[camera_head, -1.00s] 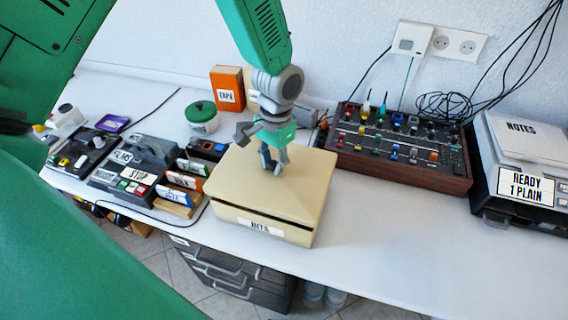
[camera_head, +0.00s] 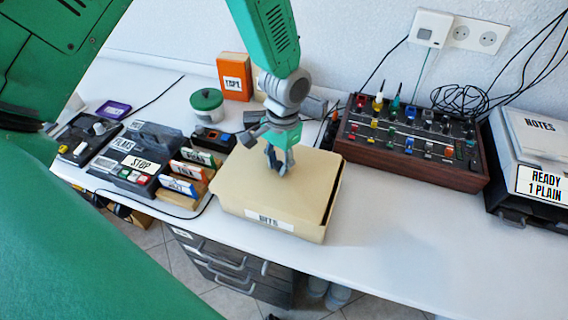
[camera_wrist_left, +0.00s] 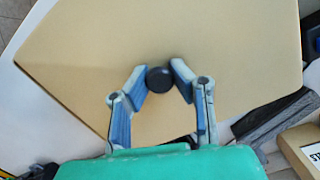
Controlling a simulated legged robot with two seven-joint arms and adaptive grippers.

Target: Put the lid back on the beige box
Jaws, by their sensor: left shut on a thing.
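The beige box (camera_head: 307,231) stands near the table's front edge, with a "BITS" label on its front wall. Its flat beige lid (camera_head: 312,180) covers the top. The lid's front edge lies close to the box wall, and a narrow dark gap shows at the right edge. I cannot tell whether it is fully seated. My left gripper (camera_head: 277,165) points down at the lid's middle. In the left wrist view its fingers are shut on the lid's round black knob (camera_wrist_left: 159,79), over the wide lid (camera_wrist_left: 225,50). My right gripper is not in view.
Colored cards in a holder (camera_head: 187,180) and a grey "STOP" device (camera_head: 138,165) stand left of the box. A mixer (camera_head: 410,145) is at right. The front right table is clear.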

